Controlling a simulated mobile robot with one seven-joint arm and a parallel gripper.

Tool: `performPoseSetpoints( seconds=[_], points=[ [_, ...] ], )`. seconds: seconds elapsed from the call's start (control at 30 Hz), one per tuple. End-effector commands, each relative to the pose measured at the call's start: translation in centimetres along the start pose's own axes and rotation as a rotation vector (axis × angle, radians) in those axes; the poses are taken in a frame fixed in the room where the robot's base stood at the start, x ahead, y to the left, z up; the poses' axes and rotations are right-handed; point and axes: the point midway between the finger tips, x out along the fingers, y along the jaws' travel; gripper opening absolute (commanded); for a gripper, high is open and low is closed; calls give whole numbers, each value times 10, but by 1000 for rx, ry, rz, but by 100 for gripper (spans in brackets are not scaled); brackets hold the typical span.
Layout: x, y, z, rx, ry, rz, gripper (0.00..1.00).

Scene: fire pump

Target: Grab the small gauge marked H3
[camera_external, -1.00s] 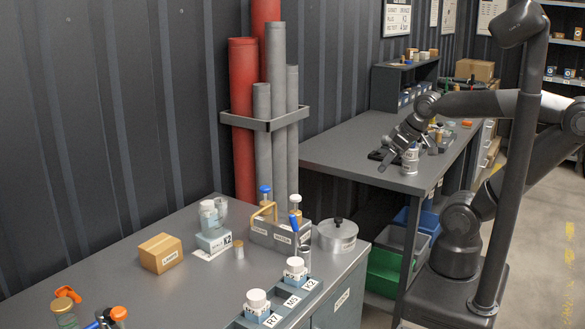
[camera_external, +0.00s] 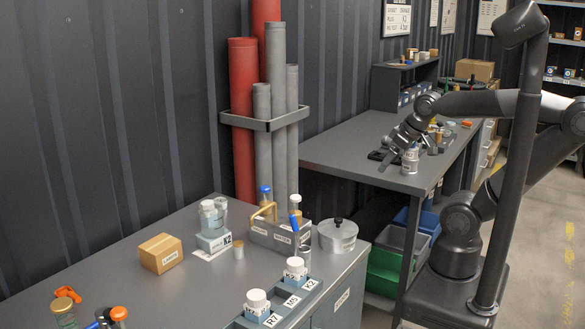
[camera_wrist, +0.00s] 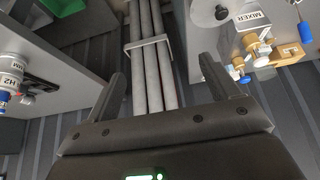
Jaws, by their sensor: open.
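No label reading H3 can be made out in either view. In the external view my gripper (camera_external: 390,152) is over the far bench, close to a small white container (camera_external: 410,160) whose label is too small to read.
The far bench (camera_external: 345,140) holds several small items. The near bench (camera_external: 120,225) carries a cardboard box (camera_external: 160,253), a caddy (camera_external: 270,235), a round metal pot (camera_external: 338,236) and labelled jars. Red and grey pipes (camera_external: 278,110) stand by the wall.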

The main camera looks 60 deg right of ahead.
Motion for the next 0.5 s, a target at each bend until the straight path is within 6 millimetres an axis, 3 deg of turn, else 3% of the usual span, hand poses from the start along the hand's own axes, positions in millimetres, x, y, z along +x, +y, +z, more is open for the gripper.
performPoseSetpoints(
  seconds=[0.33,0.5],
  points=[
    [0,0,-3,-1,-1,-1,74],
    [0,-4,-34,-17,-9,-5,74]
  ],
)
